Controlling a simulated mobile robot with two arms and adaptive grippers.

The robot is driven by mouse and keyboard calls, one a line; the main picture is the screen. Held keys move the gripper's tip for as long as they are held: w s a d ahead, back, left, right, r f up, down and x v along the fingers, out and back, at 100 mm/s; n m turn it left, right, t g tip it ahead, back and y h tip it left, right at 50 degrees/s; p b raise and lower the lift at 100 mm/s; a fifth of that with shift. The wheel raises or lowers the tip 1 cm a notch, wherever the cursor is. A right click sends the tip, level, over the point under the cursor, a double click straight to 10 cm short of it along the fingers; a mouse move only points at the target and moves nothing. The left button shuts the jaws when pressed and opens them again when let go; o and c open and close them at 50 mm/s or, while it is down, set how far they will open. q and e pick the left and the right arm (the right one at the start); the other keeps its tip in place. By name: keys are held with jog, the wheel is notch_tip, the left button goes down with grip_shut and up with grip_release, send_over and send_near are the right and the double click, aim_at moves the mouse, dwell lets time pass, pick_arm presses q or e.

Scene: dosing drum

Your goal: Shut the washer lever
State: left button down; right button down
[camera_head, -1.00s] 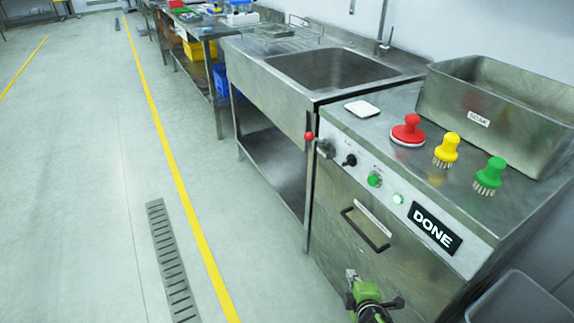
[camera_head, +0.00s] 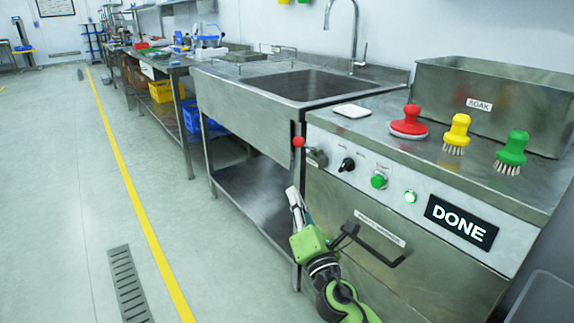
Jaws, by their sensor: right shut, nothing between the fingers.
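The washer lever has a red ball knob (camera_head: 298,142) on a short arm. It sits at the left end of the washer's front panel, with a grey metal pivot (camera_head: 316,157) just right of the knob. The knob sticks out past the panel's left edge. My right gripper (camera_head: 293,192) is shut and empty. It points up, in front of the washer's left edge, and shows below the knob, apart from it. A lit sign (camera_head: 461,222) on the panel reads DONE. My left gripper is not in view.
The washer door has a black bar handle (camera_head: 380,246) close to my right wrist. A red scrubber (camera_head: 408,122), a yellow brush (camera_head: 457,134), a green brush (camera_head: 511,152) and a steel SOAK bin (camera_head: 490,95) stand on top. A sink (camera_head: 240,110) adjoins left. The floor at left is clear.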

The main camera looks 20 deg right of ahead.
aim_at(307, 147)
jog(key=shift+w, duration=0.1)
